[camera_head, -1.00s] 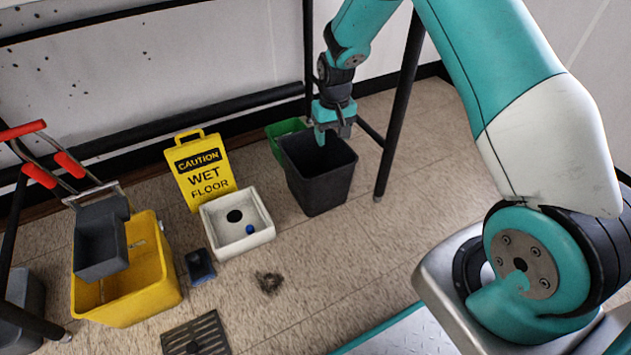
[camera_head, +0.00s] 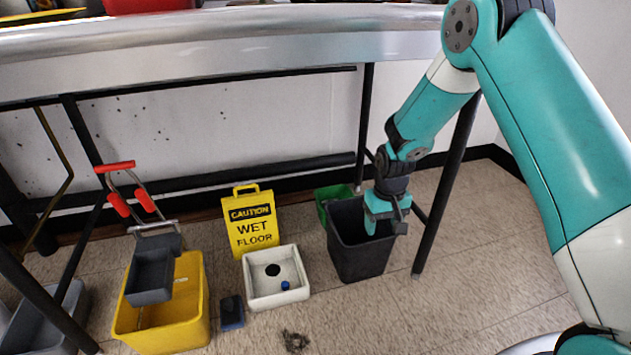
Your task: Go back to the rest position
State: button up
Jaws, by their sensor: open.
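My gripper (camera_head: 387,226) hangs at the end of my teal arm, over the right side of the black bin (camera_head: 362,259). Its jaws point down, are open, and hold nothing that I can see. The arm comes in from the right and bends down under the edge of the metal counter (camera_head: 220,60). The inside of the bin is mostly hidden from me.
A green bin (camera_head: 330,192) stands behind the black one. Left are a white basin (camera_head: 277,303), a yellow wet floor sign (camera_head: 249,222), a blue-black sponge (camera_head: 232,312) and a yellow mop bucket (camera_head: 170,328). A dark clump (camera_head: 295,341) lies in front. A black leg (camera_head: 447,185) stands right of my gripper.

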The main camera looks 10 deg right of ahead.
jog(key=s+a+r+n+y, duration=0.1)
jog(key=s+a+r+n, duration=0.1)
jog(key=s+a+r, duration=0.5)
jog(key=s+a+r+n+y, duration=0.1)
jog(key=s+a+r, duration=0.25)
jog(key=r, duration=0.85)
jog(key=s+a+r+n+y+p, duration=0.15)
jog(key=s+r, duration=0.25)
jog(key=s, duration=0.5)
jog(key=s+a+r+n+y, duration=0.1)
jog(key=s+a+r+n, duration=0.2)
jog(key=s+r, duration=0.35)
notch_tip(320, 180, up, 36)
jog(key=s+p, duration=0.1)
jog(key=p, duration=3.6)
jog(key=shift+s+p, duration=0.3)
jog(key=shift+s, duration=0.05)
